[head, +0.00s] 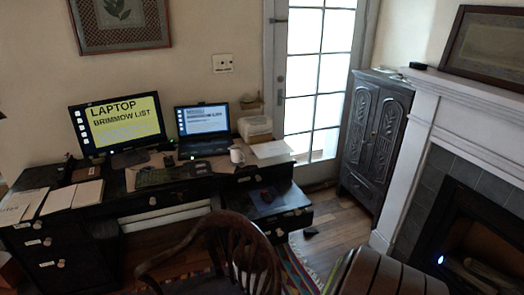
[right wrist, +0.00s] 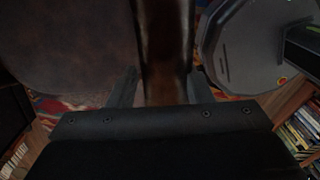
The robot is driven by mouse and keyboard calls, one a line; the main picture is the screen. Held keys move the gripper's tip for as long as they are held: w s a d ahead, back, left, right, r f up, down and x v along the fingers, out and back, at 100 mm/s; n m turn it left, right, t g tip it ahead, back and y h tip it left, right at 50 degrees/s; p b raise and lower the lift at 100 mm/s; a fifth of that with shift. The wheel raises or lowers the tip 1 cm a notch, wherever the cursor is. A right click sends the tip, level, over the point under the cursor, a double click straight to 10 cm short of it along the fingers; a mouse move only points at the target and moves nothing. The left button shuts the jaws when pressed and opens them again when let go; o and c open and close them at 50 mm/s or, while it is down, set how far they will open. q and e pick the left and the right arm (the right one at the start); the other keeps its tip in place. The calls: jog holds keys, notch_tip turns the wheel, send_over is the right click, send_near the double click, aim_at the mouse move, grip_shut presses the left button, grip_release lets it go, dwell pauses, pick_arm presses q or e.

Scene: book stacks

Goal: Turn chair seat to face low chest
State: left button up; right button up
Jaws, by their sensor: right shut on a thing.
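The dark wooden chair (head: 240,245) stands at the bottom middle of the head view, its curved back rail and slats showing and its lower part cut off by the frame edge. In the right wrist view my right gripper (right wrist: 160,82) is shut on the chair's brown wooden bar (right wrist: 165,40), with one finger on each side. A broad dark brown surface (right wrist: 70,45), perhaps the chair seat, lies to the left of the bar. A dark carved two-door chest (head: 372,140) stands between the glass door and the fireplace. My left gripper is not in view.
A black desk (head: 185,215) with a monitor (head: 118,122), a laptop (head: 203,125) and a white mug (head: 237,155) lies beyond the chair. A drawer (head: 275,208) stands open. A striped rounded seat (head: 385,275) is at lower right. Bare floor (head: 340,222) shows before the chest.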

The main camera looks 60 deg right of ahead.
jog(key=shift+s+d+f, duration=0.1)
jog(key=shift+s+d, duration=0.25)
jog(key=shift+d, duration=0.1)
jog(key=shift+s+d+n, duration=0.2)
jog(key=shift+d+n, duration=0.2)
jog(key=shift+d, duration=0.05)
jog(key=shift+s+d+n, duration=0.25)
jog(key=shift+d+n, duration=0.1)
jog(key=shift+d, duration=0.4)
jog(key=shift+s+d+n, duration=0.2)
jog(key=shift+d+n, duration=0.2)
jog(key=shift+d, duration=0.35)
jog(key=shift+s+d+n, duration=0.25)
jog(key=shift+d+n, duration=0.1)
jog(key=shift+d, duration=0.4)
jog(key=shift+s+d+n+b, duration=0.1)
jog(key=shift+d+n+b, duration=0.2)
jog(key=shift+d+n, duration=0.75)
jog(key=shift+s+d+n+b, duration=0.1)
jog(key=shift+d+n+b, duration=0.2)
jog(key=shift+d, duration=1.45)
